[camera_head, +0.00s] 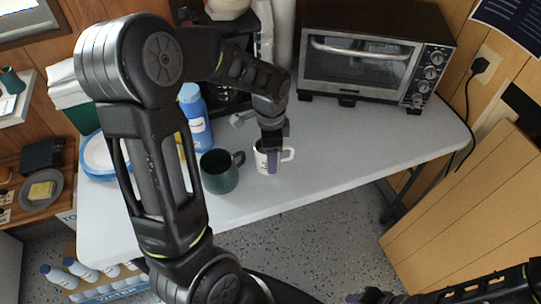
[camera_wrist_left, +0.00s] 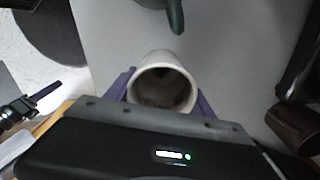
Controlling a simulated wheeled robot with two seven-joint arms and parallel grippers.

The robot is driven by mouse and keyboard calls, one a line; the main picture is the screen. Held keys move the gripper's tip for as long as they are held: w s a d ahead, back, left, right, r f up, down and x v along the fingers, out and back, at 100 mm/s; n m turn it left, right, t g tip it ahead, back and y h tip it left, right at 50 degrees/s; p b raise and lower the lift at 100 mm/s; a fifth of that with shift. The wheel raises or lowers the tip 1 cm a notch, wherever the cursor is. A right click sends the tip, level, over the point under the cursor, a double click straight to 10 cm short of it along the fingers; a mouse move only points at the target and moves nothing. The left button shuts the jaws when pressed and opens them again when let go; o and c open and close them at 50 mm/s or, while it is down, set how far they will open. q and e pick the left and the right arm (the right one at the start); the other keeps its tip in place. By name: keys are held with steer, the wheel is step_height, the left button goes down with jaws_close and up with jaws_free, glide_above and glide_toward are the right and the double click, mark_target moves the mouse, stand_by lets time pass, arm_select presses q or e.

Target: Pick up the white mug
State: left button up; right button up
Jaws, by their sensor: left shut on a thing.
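The white mug (camera_head: 261,164) is upright at the table's near side, its handle pointing right; I cannot tell whether its base touches the tabletop. My left gripper (camera_head: 272,160) comes down from above and is shut on it. In the left wrist view the purple fingers sit on both sides of the white mug (camera_wrist_left: 164,62), whose open top faces the camera. Part of my right gripper (camera_head: 372,297) shows at the bottom edge, low and away from the table; its jaws are not clear.
A dark green mug (camera_head: 219,176) stands just left of the white mug. A blue bottle (camera_head: 196,125) and a coffee machine are behind it. A toaster oven (camera_head: 362,65) stands at the back right. The white tabletop (camera_head: 400,142) is clear on the right.

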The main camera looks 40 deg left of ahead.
arm_select(q)
steer(key=c, duration=0.6)
step_height(320, 180, up, 10)
steer(key=shift+r, duration=0.1)
stand_by(0.3)
